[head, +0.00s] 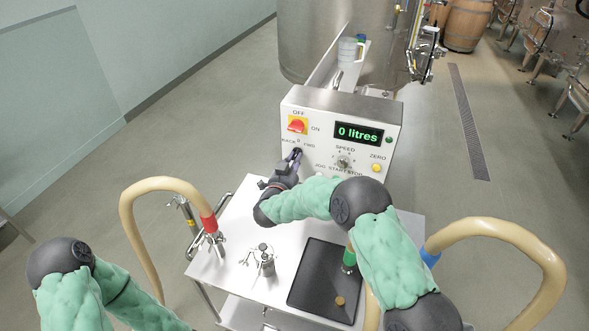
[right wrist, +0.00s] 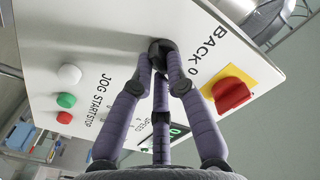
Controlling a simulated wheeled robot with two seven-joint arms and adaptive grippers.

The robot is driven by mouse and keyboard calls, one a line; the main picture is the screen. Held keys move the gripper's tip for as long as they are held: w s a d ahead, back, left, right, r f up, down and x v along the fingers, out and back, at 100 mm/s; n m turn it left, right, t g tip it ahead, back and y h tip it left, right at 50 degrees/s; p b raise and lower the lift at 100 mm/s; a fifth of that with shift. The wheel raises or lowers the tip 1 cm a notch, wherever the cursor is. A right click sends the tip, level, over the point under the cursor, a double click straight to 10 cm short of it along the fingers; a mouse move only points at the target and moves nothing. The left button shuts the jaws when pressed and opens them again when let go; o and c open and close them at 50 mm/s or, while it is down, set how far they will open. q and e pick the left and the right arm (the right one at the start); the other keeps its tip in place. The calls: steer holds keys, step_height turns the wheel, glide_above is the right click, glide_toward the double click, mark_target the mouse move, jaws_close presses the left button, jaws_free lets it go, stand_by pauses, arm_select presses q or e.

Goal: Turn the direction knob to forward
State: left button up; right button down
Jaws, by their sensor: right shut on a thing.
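The direction knob (right wrist: 160,46) is a small black knob on the white control panel (right wrist: 85,30), below the BACK, 0 and FWD labels. My right gripper (head: 294,157) is at the panel's left side in the head view. In the right wrist view the purple fingers of my right gripper (right wrist: 162,66) are closed around the knob. The fingers cover much of it, so I cannot tell which way it points. BACK and 0 are readable in the right wrist view; FWD is hidden there. My left gripper is out of view; only my left arm shows at lower left.
The red OFF/ON switch (head: 298,125) is just above the knob. The display (head: 358,133) reads 0 litres. The speed knob (head: 343,162) and yellow ZERO button (head: 376,168) are to the right. Below are the cart top (head: 225,262), a black tray (head: 310,292) and hoses (head: 130,215).

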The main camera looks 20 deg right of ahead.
steer(key=shift+f+m+b, duration=0.15)
steer(key=shift+m+b, duration=1.75)
steer(key=shift+b, duration=0.45)
steer(key=c, duration=1.2)
jaws_free()
steer(key=shift+s+a, duration=0.1)
steer(key=shift+a, duration=0.05)
steer(key=v, duration=1.1)
steer(key=shift+s+a, duration=0.2)
steer(key=shift+s, duration=0.1)
